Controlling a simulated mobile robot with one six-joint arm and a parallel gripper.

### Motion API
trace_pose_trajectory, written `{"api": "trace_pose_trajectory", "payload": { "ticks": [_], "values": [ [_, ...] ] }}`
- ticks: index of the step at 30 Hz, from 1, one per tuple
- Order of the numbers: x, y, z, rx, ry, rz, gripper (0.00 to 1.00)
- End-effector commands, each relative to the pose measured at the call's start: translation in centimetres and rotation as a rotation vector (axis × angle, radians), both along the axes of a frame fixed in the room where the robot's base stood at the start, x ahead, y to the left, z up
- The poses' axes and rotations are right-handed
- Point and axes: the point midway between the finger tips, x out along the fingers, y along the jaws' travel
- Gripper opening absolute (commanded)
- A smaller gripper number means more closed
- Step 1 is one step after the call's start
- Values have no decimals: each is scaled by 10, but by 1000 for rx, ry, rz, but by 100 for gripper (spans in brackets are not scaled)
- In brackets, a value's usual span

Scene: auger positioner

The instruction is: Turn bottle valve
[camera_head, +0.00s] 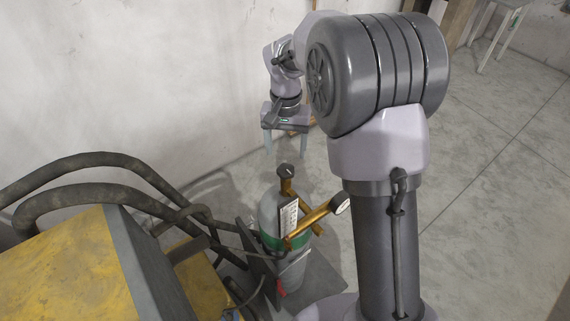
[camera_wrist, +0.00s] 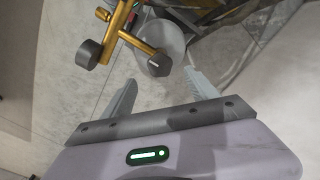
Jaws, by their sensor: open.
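The dark valve knob (camera_head: 286,172) sits on top of the brass stem and has a small white mark. In the wrist view, the knob (camera_wrist: 160,64) lies just beyond the gap between my fingertips. My gripper (camera_head: 286,154) is open, points down, and is above the knob, apart from it. Its two fingers also show in the wrist view (camera_wrist: 160,78), with nothing between them.
A round gauge (camera_head: 341,203) sticks out on a brass arm to the right of the bottle. A yellow machine (camera_head: 65,265) with thick dark hoses (camera_head: 95,190) stands at the left. A pale wall (camera_head: 130,80) is behind.

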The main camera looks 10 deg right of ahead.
Motion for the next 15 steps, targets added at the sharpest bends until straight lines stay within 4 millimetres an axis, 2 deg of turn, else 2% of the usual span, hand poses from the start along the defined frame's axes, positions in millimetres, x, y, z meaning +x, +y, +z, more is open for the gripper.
{"api": "trace_pose_trajectory", "payload": {
  "ticks": [1,6,10,15],
  "values": [
    [-1,0,-16,-1,4,1,68],
    [-1,0,-55,-1,1,2,68],
    [0,0,-71,0,1,0,68],
    [0,0,-78,1,-1,0,68]
  ]
}}
